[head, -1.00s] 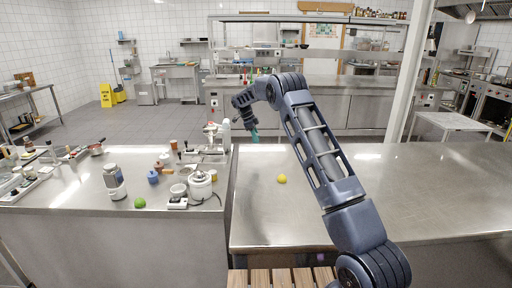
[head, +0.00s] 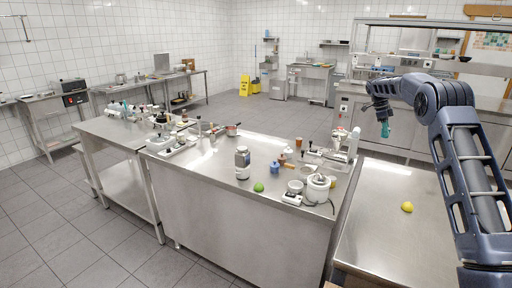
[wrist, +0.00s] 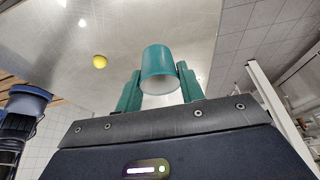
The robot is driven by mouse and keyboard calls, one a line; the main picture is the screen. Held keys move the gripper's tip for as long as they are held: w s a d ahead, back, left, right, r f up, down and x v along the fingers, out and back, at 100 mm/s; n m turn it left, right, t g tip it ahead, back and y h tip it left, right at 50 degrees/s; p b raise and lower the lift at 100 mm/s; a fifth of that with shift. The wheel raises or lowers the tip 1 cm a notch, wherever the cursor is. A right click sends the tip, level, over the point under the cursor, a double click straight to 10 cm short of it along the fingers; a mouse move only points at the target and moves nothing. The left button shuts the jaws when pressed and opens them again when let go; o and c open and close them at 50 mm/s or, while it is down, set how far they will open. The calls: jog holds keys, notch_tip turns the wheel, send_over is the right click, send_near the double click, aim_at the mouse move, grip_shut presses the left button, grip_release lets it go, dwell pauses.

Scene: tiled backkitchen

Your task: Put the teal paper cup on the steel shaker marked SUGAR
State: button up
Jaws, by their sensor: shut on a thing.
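The teal paper cup (wrist: 159,62) is between the two teal fingers of my gripper (wrist: 160,80) in the wrist view. Its pale open end faces the wrist camera. In the head view, my gripper (head: 383,112) hangs with the teal cup (head: 385,130) below it, above the level of the counters, near the gap between the left and right counters. I cannot pick out a shaker marked SUGAR; lettering on the small items is too small to read.
The left steel counter (head: 215,158) holds a grey-white jar (head: 243,163), a green lime (head: 258,187), a blue pot (head: 275,168), a white cooker (head: 318,187) and several small items. A yellow lemon (head: 407,207) lies on the mostly clear right counter (head: 385,240).

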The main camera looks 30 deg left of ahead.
jog(key=s+a+r+n+t, duration=0.1)
jog(key=a+n, duration=0.1)
jog(key=a, duration=0.4)
jog(key=s+a+r+n+t, duration=0.1)
jog(key=s+a+n, duration=0.1)
jog(key=a, duration=0.3)
jog(key=s+a+r+n, duration=0.1)
jog(key=a+n, duration=0.2)
jog(key=a, duration=0.3)
jog(key=shift+s+a+r+t+y, duration=0.1)
jog(key=shift+s+a+t+y, duration=0.05)
jog(key=shift+a+t+y, duration=0.2)
jog(key=s+a+r+n+t+y, duration=0.15)
jog(key=s+a+n, duration=0.25)
jog(key=a, duration=0.4)
jog(key=s+a+r+n+y, duration=0.1)
jog(key=s+a+r+n, duration=0.2)
jog(key=a, duration=0.5)
notch_tip(320, 180, up, 7)
jog(key=n+y, duration=0.4)
jog(key=n, duration=0.9)
send_over(242, 148)
jog(key=shift+g, duration=0.4)
notch_tip(242, 148, down, 19)
jog(key=shift+f, duration=0.15)
jog(key=shift+f, duration=0.15)
jog(key=o, duration=1)
